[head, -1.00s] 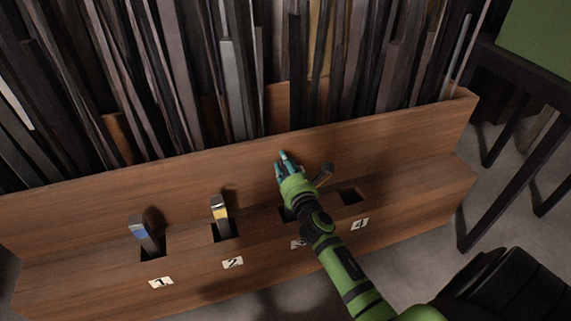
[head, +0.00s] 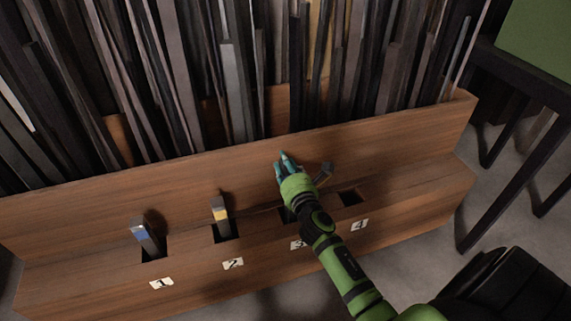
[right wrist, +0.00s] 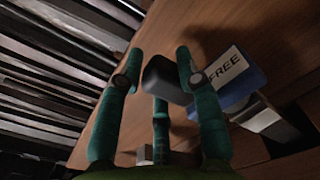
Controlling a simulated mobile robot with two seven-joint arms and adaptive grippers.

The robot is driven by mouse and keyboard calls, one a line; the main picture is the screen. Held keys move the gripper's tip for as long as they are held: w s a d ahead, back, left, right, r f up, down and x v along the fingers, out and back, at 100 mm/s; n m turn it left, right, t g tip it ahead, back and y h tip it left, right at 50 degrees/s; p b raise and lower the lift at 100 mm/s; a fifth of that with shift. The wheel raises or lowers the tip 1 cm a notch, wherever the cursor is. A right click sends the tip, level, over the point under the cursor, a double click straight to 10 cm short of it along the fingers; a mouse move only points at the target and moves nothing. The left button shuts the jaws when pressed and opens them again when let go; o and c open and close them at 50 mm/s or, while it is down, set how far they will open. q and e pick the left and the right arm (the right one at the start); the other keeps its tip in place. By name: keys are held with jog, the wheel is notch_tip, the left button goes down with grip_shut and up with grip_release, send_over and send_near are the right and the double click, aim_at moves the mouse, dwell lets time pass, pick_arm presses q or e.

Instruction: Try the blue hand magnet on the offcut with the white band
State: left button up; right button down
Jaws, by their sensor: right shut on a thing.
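My right gripper (head: 285,160) is in front of the wooden rack's face, above the slot marked 3. In the right wrist view its teal fingers (right wrist: 160,85) are closed around a dark rounded block, which looks like the grip of the blue hand magnet (right wrist: 248,82). The magnet's blue body carries a white label reading FREE. A grey bar with a white patch (right wrist: 262,118), seemingly the offcut with the white band, shows just below the blue body; I cannot tell whether they touch. My left gripper is not in view.
The wooden rack (head: 400,140) holds many upright metal bars behind its board. A blue-banded offcut (head: 146,240) stands in slot 1 and a yellow-banded offcut (head: 220,216) in slot 2. Slot 4 (head: 352,198) looks empty. A dark-legged table (head: 480,195) stands at right.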

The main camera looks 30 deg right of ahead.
jog(key=shift+r+p, duration=4.25)
jog(key=shift+r, duration=0.45)
